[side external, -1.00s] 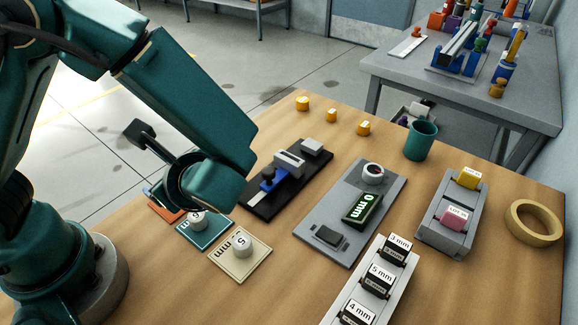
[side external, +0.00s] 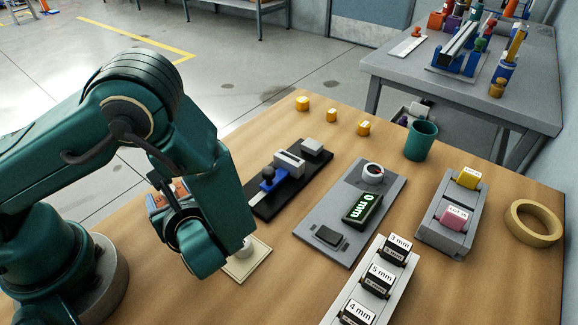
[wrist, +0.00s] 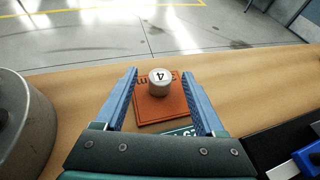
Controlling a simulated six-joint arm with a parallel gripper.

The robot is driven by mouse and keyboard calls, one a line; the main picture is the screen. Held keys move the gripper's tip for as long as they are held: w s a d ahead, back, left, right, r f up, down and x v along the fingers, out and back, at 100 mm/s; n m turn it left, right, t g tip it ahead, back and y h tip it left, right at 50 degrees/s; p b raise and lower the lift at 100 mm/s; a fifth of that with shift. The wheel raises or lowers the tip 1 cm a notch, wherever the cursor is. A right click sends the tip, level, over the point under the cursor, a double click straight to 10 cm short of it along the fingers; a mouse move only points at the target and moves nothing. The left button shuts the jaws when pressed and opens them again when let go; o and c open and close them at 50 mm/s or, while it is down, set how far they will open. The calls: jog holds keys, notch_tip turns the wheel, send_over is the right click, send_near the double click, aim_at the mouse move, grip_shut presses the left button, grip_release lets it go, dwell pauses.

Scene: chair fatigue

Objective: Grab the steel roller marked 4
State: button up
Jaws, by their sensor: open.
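The steel roller marked 4 (wrist: 159,85) stands upright on an orange mat (wrist: 174,110) in the wrist view, its number facing up. My gripper (wrist: 160,73) is open, with one blue finger on each side of the roller in that view and visible gaps to both. Whether the fingers are down at the roller's height I cannot tell. In the side view my arm hides the roller; only part of the orange mat (side external: 180,187) and of my gripper shows beside my arm.
A cream mat (side external: 258,262) with another roller (side external: 245,248) is partly behind my arm. A black fixture with a blue slider (side external: 268,180) and a grey gauge plate (side external: 335,210) stand to the right. A teal mat edge (wrist: 180,132) lies nearer in the wrist view.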

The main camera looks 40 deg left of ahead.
grip_shut()
jog(key=shift+r, duration=0.15)
